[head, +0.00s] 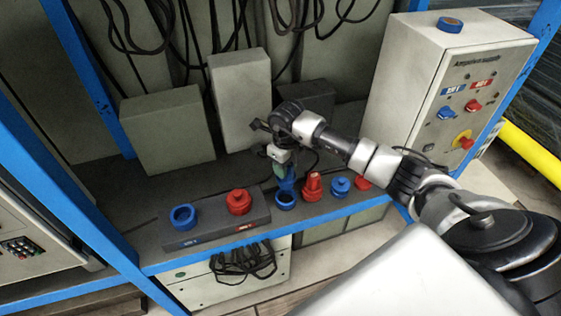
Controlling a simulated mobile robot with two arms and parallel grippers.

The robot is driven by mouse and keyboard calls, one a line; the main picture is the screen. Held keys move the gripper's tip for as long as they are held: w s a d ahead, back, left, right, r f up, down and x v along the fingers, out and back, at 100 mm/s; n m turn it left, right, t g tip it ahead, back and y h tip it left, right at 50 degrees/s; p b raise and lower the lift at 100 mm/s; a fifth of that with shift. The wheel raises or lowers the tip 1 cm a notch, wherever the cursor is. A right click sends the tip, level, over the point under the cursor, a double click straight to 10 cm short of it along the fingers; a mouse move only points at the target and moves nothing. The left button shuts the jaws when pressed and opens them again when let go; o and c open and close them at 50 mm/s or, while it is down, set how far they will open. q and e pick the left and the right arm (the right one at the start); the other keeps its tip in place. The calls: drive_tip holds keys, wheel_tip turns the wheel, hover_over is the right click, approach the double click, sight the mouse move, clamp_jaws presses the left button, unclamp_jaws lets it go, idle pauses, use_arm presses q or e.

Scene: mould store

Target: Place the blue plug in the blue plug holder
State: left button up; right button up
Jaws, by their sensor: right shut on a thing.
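The blue plug (287,184) is below my right gripper (279,158), over the shelf and right of the dark block. My right gripper points down and is shut on the blue plug; the grip itself is small and partly hidden by my wrist. The plug's lower end shows as a wide blue ring close to the shelf; I cannot tell whether it touches. The blue plug holder (183,217) is an open, empty-looking blue ring at the left of the dark block. My left gripper is not in view.
A red plug (239,202) sits on the same block (215,226). Right of the gripper stand a red plug (313,187), a blue piece (340,187) and another red piece (362,182). Grey boxes (168,132) stand behind. A control box (440,90) and blue posts flank the shelf.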

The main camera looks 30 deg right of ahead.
sight(286, 182)
drive_tip(key=shift+f+b, duration=0.3)
drive_tip(key=shift+f, duration=0.45)
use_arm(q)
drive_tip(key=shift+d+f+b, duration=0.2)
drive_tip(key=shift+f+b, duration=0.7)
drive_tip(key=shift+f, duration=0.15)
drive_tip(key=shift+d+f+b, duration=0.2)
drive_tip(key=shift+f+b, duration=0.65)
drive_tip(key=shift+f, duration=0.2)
use_arm(e)
drive_tip(key=shift+f, duration=2)
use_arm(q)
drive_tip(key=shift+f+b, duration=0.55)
use_arm(e)
drive_tip(key=shift+f, duration=0.8)
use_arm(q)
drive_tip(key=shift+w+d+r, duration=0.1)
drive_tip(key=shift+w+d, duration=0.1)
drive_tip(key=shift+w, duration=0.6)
use_arm(e)
drive_tip(key=shift+f, duration=0.25)
use_arm(q)
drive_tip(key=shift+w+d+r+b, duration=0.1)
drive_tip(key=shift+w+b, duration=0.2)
drive_tip(key=shift+b, duration=0.1)
use_arm(e)
drive_tip(key=shift+f, duration=0.3)
